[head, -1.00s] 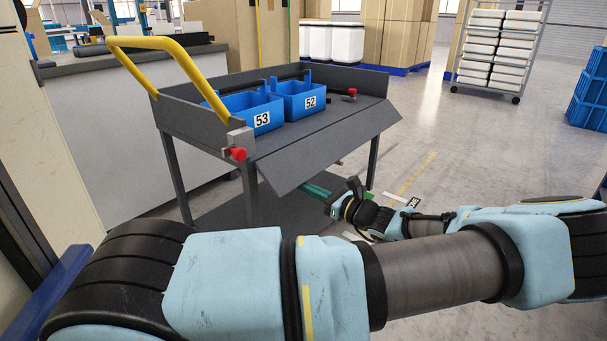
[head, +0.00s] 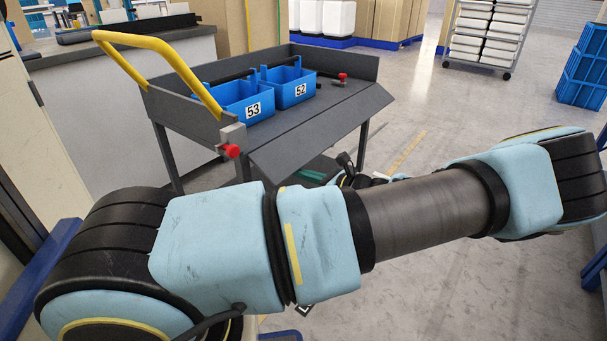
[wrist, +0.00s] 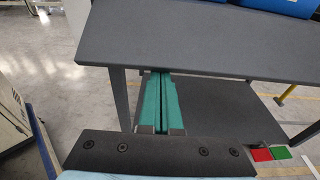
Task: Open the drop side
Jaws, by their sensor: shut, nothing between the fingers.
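The drop side (head: 320,132) is a flat grey panel along the near edge of the grey trolley deck. It slopes outward and slightly down from that edge, not upright. It also shows from close up in the wrist view (wrist: 190,45). Red-knobbed latches sit at the near left corner (head: 231,151) and far right end (head: 343,77). My gripper has green fingers, shut and empty (wrist: 160,88); their tips reach under the panel's outer edge and are hidden there. I cannot tell whether they touch it. In the head view my arm partly hides the gripper (head: 318,169).
Blue bins marked 53 (head: 252,110) and 52 (head: 299,90) stand on the deck. A yellow handle (head: 165,45) rises at its left end. A lower shelf (wrist: 215,105) lies beneath. Open floor extends right; a rack (head: 490,40) and blue crates (head: 583,75) stand beyond.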

